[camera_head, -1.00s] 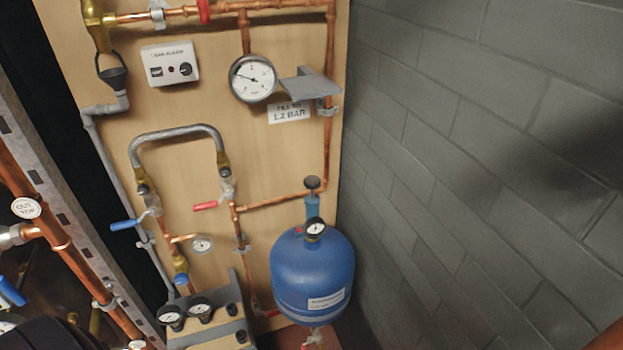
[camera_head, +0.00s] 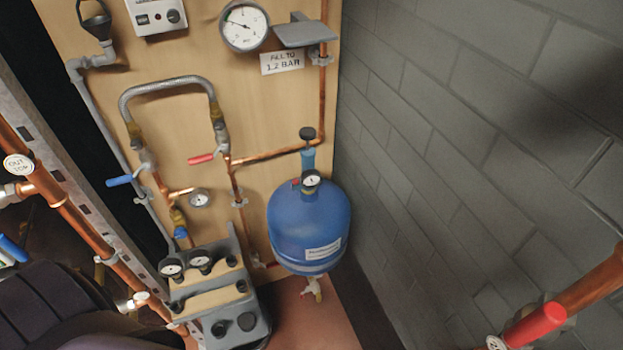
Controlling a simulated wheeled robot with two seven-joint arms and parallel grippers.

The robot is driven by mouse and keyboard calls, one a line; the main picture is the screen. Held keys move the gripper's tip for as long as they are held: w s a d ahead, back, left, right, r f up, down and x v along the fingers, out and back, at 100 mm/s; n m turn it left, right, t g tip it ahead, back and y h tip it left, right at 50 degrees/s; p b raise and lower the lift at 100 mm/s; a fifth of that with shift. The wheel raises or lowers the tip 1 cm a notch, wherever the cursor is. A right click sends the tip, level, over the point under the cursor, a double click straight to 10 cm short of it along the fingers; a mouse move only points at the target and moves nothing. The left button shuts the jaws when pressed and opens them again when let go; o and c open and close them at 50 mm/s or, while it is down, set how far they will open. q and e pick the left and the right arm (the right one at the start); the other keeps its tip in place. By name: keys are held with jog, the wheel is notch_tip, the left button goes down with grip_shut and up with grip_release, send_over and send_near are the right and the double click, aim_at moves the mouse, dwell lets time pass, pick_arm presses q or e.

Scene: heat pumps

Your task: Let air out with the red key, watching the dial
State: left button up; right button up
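A blue pressure vessel (camera_head: 300,228) stands upright by the board. A small round dial (camera_head: 312,180) sits on its top, with a small red part (camera_head: 295,184) beside it; I cannot tell whether that is the red key. A large white dial (camera_head: 244,26) is on the board, its needle pointing left and slightly up, above a label reading "FILL TO 1.2 BAR" (camera_head: 282,62). Neither of my grippers is in view.
A red lever (camera_head: 201,159) and a blue lever (camera_head: 124,180) are on the board's pipes. A grey unit (camera_head: 222,292) with gauges stands below. A red-handled pipe (camera_head: 536,325) is at lower right. Grey block wall (camera_head: 470,130) fills the right.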

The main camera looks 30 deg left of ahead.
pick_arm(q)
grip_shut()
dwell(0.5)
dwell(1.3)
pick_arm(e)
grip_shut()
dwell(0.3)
